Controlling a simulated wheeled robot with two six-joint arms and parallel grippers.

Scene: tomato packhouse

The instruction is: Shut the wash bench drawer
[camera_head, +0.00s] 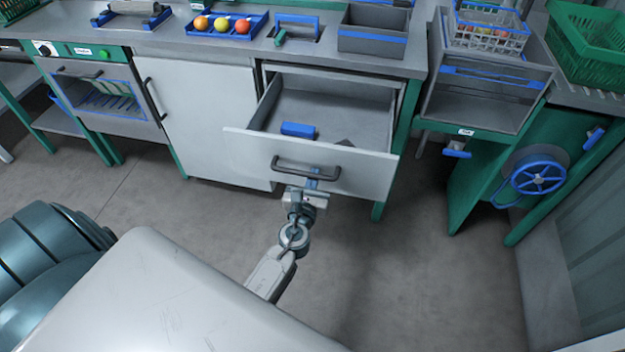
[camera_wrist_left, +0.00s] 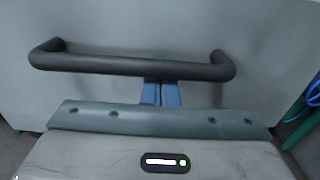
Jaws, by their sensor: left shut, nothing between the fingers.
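The wash bench drawer (camera_head: 345,168) is pulled well out below the worktop, its inside showing from above. A blue block (camera_head: 298,130) and a small dark item (camera_head: 345,142) lie in it. A dark bar handle (camera_head: 305,166) runs across its front, and the handle also shows in the left wrist view (camera_wrist_left: 130,66). My left gripper (camera_head: 312,182) is at the drawer front by the handle. In the left wrist view its blue fingers (camera_wrist_left: 161,94) are together and empty, their tips under the handle bar; I cannot tell whether they touch the front. My right gripper is not in view.
A closed white cupboard door (camera_head: 195,115) is left of the drawer, with a green-framed oven-like unit (camera_head: 100,90) beyond. A blue tray of tomatoes (camera_head: 228,26) sits on the worktop. A green stand with a blue handwheel (camera_head: 540,176) is at right. The floor in front is clear.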

